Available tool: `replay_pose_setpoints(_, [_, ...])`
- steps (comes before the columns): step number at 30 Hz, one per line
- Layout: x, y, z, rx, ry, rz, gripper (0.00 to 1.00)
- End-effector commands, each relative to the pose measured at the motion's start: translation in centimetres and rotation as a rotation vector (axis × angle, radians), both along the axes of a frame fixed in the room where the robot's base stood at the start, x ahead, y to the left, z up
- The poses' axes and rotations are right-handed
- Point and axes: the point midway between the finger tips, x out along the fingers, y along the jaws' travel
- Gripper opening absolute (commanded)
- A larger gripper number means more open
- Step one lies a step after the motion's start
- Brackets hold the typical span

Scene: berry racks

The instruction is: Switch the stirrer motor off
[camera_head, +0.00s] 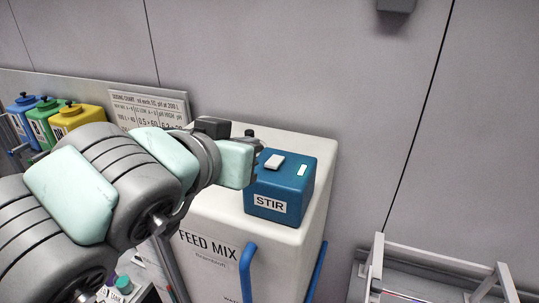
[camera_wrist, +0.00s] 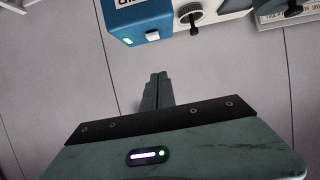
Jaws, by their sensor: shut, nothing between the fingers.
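The stirrer motor is a blue box labelled STIR (camera_head: 270,204) on top of the white FEED MIX tank (camera_head: 215,218). On its top are a pale rocker switch (camera_head: 275,161) and a pale green lamp (camera_head: 303,170). In the wrist view, the blue box (camera_wrist: 137,18) is at the top, with the switch (camera_wrist: 152,37) and the lit green lamp (camera_wrist: 128,42). My gripper (camera_wrist: 158,76) is shut and empty, apart from the switch and below it in that picture. In the head view my arm ends just left of the box; the fingertips are not clear there.
Blue, green and yellow containers (camera_head: 78,118) stand at the left, near a dosing chart (camera_head: 150,108). Blue handles (camera_head: 247,268) are on the tank's side. A white frame (camera_head: 440,262) stands at lower right. In the wrist view, a black knob (camera_wrist: 190,14) is right of the box.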

Motion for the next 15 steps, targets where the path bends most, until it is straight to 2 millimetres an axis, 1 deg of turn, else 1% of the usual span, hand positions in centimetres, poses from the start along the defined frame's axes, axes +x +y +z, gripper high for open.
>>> replay_pose_setpoints(8, [0.3, -0.1, 0.0, -0.003, 0.0, -0.001, 0.0])
replay_pose_setpoints(11, [1.0, -0.5, -0.3, -0.003, 0.001, -0.004, 0.0])
replay_pose_setpoints(15, [2.7, -1.3, -1.0, -0.006, 0.003, -0.006, 0.0])
